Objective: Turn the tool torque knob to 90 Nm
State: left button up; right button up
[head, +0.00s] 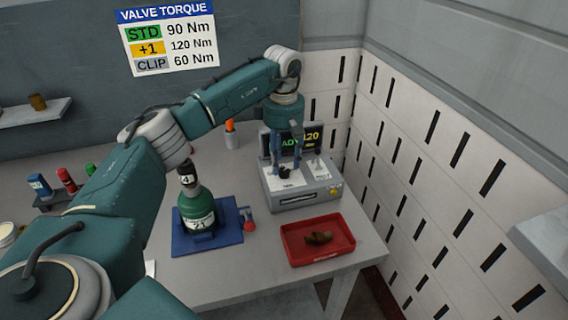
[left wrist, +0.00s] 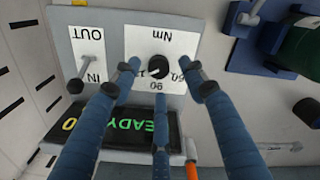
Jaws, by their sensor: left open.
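The tool box (head: 303,190) stands at the back right of the table, with a display (head: 308,140) on which part of a word and 120 are readable. In the left wrist view the black torque knob (left wrist: 159,67) sits on a white Nm plate seen upside down, with 60 and 90 beside it and a partly hidden third number. Its white mark points to the picture's left, towards that third number. My left gripper (head: 287,163) is above the box. In the left wrist view its blue fingers (left wrist: 160,82) are spread around the knob, apparently not touching it.
An IN/OUT lever (left wrist: 76,86) is beside the knob. A green cylinder (head: 197,206) stands in a blue holder (head: 229,233). A red tray (head: 290,252) holds a brown object. A wall sign (head: 168,38) reads STD 90, +1 120, CLIP 60 Nm. A slotted wall is close on the right.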

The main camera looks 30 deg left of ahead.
aim_at(284, 173)
pick_arm(q)
notch_tip(284, 173, down, 2)
jog(key=shift+w+f, duration=0.1)
jog(key=shift+f, duration=0.35)
